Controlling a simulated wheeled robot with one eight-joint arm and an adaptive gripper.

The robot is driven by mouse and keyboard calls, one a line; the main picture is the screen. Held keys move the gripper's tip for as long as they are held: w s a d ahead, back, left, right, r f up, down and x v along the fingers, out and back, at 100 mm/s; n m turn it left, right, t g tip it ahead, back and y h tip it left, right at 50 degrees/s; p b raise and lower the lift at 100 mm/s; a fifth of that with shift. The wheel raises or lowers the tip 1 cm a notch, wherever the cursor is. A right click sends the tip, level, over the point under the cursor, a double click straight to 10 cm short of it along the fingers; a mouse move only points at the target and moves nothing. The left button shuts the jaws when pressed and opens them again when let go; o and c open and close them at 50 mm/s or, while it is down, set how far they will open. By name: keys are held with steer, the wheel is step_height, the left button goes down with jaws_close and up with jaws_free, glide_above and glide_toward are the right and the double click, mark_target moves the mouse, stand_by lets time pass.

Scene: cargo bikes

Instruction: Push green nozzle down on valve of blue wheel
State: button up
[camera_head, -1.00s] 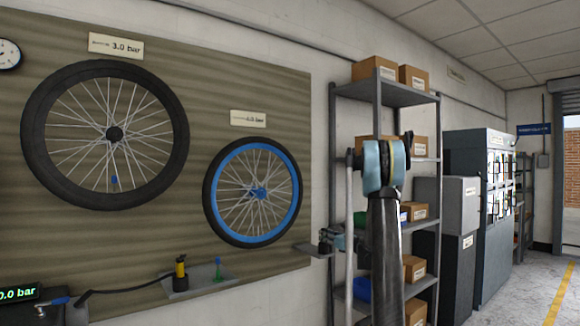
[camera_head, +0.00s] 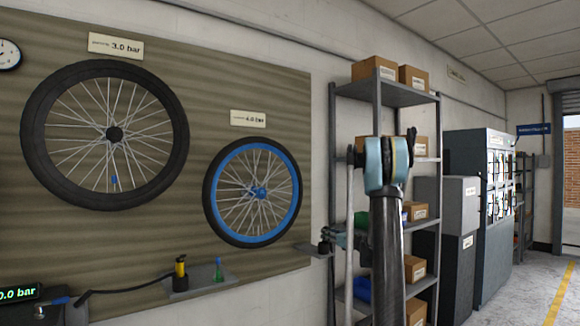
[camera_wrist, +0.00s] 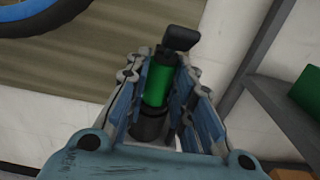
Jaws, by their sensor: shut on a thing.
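My gripper (camera_wrist: 160,95) is shut on the green nozzle (camera_wrist: 157,85), a green cylinder with a dark lower part and a black block at its far end. The blue wheel (camera_head: 209,212) hangs on the board, with a blue rim and a black tyre. Part of it shows at the top left of the wrist view (camera_wrist: 40,18), apart from the nozzle. I cannot make out its valve.
A larger black wheel (camera_head: 35,145) hangs at left. Below, a grey tray (camera_head: 195,287) holds a yellow-and-black fitting (camera_head: 180,266) and a green fitting with a blue top (camera_head: 218,270). A grey shelf rack (camera_head: 334,150) with boxes stands close behind my arm.

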steer(key=v, duration=1)
steer(key=shift+s, duration=0.25)
steer(key=shift+d, duration=0.1)
stand_by(0.4)
